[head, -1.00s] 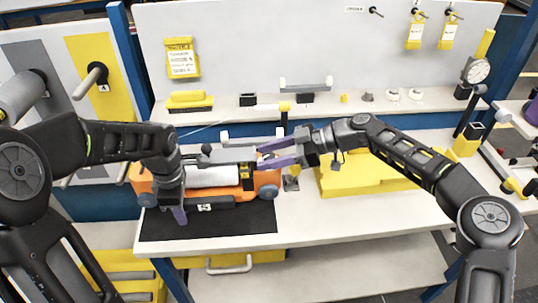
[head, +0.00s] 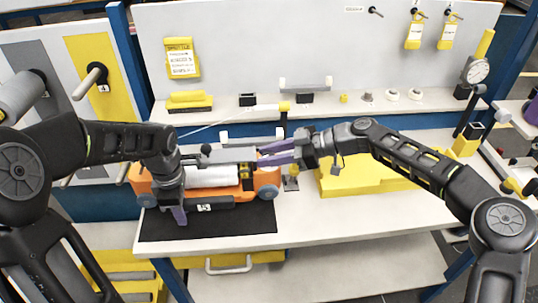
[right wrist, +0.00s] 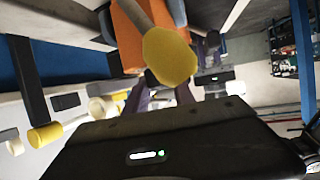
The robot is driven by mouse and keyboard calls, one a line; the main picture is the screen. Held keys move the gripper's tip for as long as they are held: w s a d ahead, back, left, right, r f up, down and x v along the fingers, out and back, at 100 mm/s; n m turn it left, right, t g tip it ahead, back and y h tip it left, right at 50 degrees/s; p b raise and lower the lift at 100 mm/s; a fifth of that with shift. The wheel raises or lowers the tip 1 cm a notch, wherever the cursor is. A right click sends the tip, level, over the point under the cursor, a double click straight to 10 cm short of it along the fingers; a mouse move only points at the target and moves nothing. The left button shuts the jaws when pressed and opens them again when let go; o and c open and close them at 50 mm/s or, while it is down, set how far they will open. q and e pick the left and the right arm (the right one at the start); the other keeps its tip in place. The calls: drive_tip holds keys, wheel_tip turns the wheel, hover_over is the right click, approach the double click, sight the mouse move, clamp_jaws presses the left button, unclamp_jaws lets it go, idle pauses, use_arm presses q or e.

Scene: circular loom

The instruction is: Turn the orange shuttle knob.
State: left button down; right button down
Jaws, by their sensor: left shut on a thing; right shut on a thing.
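The orange shuttle (head: 143,183) lies on a black mat (head: 262,222) at the table's left. It has a white roll (head: 215,176), a grey top bar (head: 228,155), a black front bar (head: 222,206) and round blue-grey end knobs (head: 268,192). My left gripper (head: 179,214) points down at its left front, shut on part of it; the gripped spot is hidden. My right gripper (head: 262,156) reaches in from the right, its purple fingers shut at the right end of the grey top bar. In the right wrist view, a yellow round end (right wrist: 170,57) blocks much of the fingers.
A yellow block (head: 365,180) sits right of the shuttle. A thin post with a yellow top (head: 284,106) stands close behind my right gripper. A shelf (head: 225,111) with small parts runs along the back. The right front of the table is clear.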

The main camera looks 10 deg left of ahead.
drive_tip(key=shift+s+m+t, duration=0.15)
drive_tip(key=shift+m+t, duration=0.85)
drive_tip(key=shift+t, duration=0.2)
drive_tip(key=c, duration=1.1)
unclamp_jaws()
drive_tip(key=shift+o, duration=0.2)
drive_tip(key=v, duration=1.2)
